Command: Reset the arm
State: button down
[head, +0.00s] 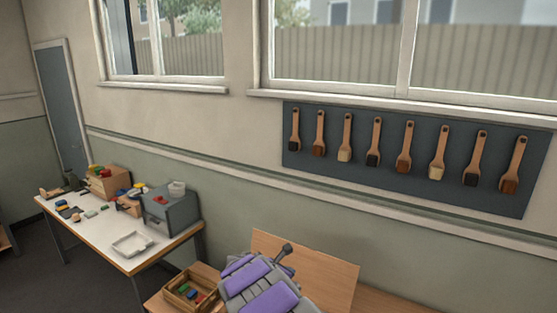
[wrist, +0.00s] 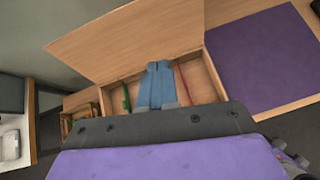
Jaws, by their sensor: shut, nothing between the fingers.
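My gripper (wrist: 158,68) shows in the wrist view as two blue-grey fingers. They lie side by side, shut, with nothing between them. They point away over an open wooden box (wrist: 196,60). I cannot tell how high above the box they are. The dark grey and purple housing behind the fingers fills the bottom of that view and hides the near part of the box. In the head view my purple and grey arm (head: 262,288) is at the bottom centre, and the fingertips cannot be made out there.
The box's wooden lid (head: 315,268) stands raised. A green item (wrist: 126,97) and a thin red item (wrist: 187,82) lie in the box. A purple mat (wrist: 265,60) is to its right. A small crate (head: 176,293) holds coloured pieces. Several brushes hang on a dark wall board (head: 300,160). A white-topped table (head: 105,232) stands left.

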jog(key=s+d+r+m+g+h+b, duration=0.1)
jog(key=s+d+r+m+g+b, duration=0.15)
jog(key=s+d+m, duration=0.35)
jog(key=s+d+r+m+g+h+b, duration=0.1)
jog(key=s+d+m+b, duration=0.15)
jog(key=s+d, duration=0.4)
jog(key=s+d+m+g+y+b, duration=0.1)
jog(key=s+d+m+b, duration=0.15)
jog(key=s, duration=0.35)
jog(key=s+d+m+g+b, duration=0.2)
jog(key=s+d+m, duration=0.2)
jog(key=s, duration=0.2)
jog(key=s+a+f+m+g+y+b, duration=0.1)
jog(key=s+a+f+m+y+b, duration=0.1)
jog(key=s, duration=0.8)
jog(key=s+a+f+m+g+y+b, duration=0.1)
jog(key=s+a+f+m+y+b, duration=0.2)
jog(key=s, duration=0.7)
jog(key=s+a+f+m+g+y+b, duration=0.1)
jog(key=s+a+f+m+y+b, duration=0.1)
jog(key=s+f+m+b, duration=0.2)
jog(key=s+f+m, duration=0.1)
jog(key=s+m, duration=0.2)
jog(key=s, duration=0.4)
jog(key=shift+a+f+g, duration=0.25)
jog(key=shift+f+g, duration=0.1)
jog(key=shift+d+m, duration=0.1)
jog(key=shift+m, duration=0.2)
